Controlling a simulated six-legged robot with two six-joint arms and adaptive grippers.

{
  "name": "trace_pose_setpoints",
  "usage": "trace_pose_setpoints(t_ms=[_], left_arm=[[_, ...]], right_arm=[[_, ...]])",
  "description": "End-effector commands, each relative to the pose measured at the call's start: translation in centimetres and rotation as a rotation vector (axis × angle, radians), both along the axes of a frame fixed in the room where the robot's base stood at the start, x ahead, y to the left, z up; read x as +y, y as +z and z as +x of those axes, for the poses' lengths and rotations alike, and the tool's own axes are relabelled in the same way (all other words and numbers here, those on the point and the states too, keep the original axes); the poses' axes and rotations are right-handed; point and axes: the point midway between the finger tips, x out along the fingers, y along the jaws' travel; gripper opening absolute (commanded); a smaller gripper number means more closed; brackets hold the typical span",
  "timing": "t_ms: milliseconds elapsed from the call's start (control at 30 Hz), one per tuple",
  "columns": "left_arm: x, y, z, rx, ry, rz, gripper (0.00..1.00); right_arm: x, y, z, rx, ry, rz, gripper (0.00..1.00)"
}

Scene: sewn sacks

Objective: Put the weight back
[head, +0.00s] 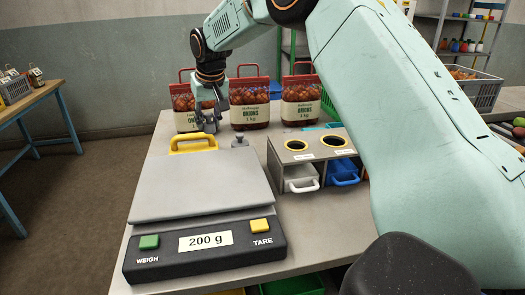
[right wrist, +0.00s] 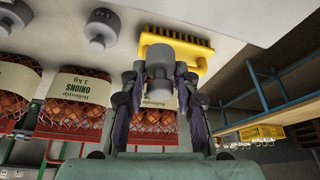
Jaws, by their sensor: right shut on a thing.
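My right gripper (head: 209,122) is behind the scale, in front of the onion sacks. In the right wrist view it (right wrist: 160,92) is shut on a grey metal weight (right wrist: 160,58), whose wider end faces away from the wrist. The held weight is hard to make out in the head view. Another grey weight (head: 239,141) stands behind the scale; it also shows in the right wrist view (right wrist: 102,20). The grey scale (head: 200,185) has a bare plate and reads 200 g. My left gripper is not in view.
A yellow-handled brush (head: 193,143) lies behind the scale, close to the held weight. Several red-netted onion sacks (head: 250,112) stand along the back. A grey holder (head: 290,150) with two round holes and scoops below stands right of the scale.

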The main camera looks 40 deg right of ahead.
Motion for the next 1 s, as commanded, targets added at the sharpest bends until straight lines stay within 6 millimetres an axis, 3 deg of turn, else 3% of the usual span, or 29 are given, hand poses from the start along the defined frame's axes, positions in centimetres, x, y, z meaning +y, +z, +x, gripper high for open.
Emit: trace_pose_setpoints(t_ms=[200,500,633,800,1000], left_arm=[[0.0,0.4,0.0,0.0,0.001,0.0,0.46],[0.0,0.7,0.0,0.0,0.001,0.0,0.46],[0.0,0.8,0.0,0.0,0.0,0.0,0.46],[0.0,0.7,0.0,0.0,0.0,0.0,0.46],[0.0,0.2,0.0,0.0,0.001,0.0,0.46]], right_arm=[[-6.9,-0.7,0.4,-0.002,-0.107,0.0,0.0],[-15.0,-1.8,-0.7,-0.002,-0.241,-0.001,0.0],[-16.9,-2.0,-1.2,-0.002,-0.274,0.0,0.0],[-17.8,-2.5,-1.5,0.001,-0.289,-0.001,0.0],[-17.9,-5.2,-1.6,0.001,-0.29,0.0,0.0]])
